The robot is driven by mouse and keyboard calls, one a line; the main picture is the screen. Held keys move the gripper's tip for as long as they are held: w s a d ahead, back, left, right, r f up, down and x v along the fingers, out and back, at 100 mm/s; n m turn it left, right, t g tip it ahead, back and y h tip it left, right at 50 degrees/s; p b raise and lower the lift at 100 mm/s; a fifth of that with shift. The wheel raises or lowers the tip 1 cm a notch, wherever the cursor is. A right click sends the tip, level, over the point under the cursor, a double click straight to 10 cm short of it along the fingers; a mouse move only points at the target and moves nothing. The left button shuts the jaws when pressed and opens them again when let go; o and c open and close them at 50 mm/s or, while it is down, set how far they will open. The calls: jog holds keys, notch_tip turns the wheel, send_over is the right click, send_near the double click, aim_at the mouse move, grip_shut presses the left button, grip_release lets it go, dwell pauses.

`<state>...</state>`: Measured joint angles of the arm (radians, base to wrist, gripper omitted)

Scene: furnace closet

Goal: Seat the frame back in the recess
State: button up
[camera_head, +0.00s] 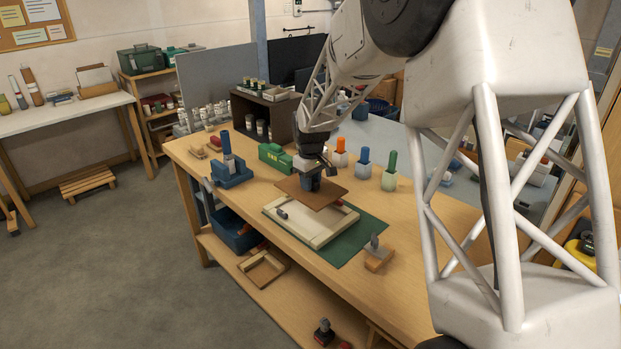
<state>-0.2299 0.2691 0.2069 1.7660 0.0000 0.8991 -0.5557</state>
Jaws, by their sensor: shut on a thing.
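The frame back is a thin brown panel (333,192). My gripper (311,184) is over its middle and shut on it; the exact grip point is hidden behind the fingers. The panel is above the far part of the cream picture frame (312,240), apart from it as far as I can see, and looks turned relative to it. The frame lies flat on a green mat (366,238) on the wooden bench. The panel hides part of the frame's recess. A small dark piece (282,214) shows at the frame's left side.
A blue vise (231,172) stands left, a green box (274,157) behind. Bottles with orange (340,153), blue (363,170) and green (389,171) tops stand beyond the frame. A wooden block with a dark knob (378,255) sits at the mat's near right.

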send_over(311, 213)
jog(key=shift+f, duration=3.1)
jog(key=shift+f, duration=1.55)
jog(key=o, duration=1)
jog(key=shift+r, duration=4)
